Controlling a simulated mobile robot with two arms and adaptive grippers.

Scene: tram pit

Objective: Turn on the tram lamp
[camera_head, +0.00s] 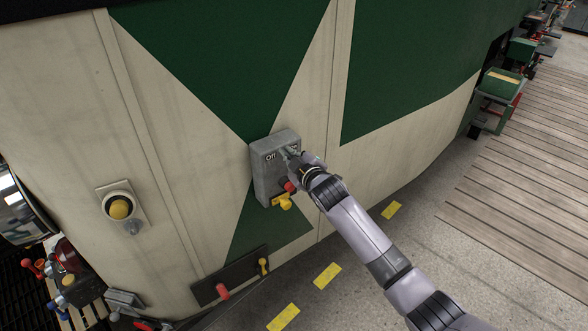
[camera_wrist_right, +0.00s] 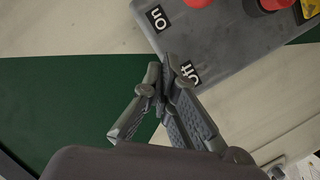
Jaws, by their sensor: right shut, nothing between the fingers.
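A grey control box (camera_head: 262,180) with "On" and "Off" labels is mounted on the cream and green tram front. The box also shows in the right wrist view (camera_wrist_right: 225,45), with the "On" label (camera_wrist_right: 158,19) and the "Off" label (camera_wrist_right: 190,72). My right gripper (camera_head: 292,154) is shut and empty at the box's label end. In the right wrist view its fingertips (camera_wrist_right: 166,78) overlap the box edge near "Off"; I cannot tell whether they touch. No switch shows clearly between the labels. A round yellow dome (camera_head: 118,208), perhaps a lamp, sits left of the box.
Red knobs (camera_wrist_right: 268,4) and a yellow part (camera_head: 285,201) are on the box's lower end. A dark panel with a red handle (camera_head: 222,291) is below. Concrete floor with yellow marks (camera_head: 327,275) and wooden planks (camera_head: 530,170) lie right, with green machines (camera_head: 502,84) behind.

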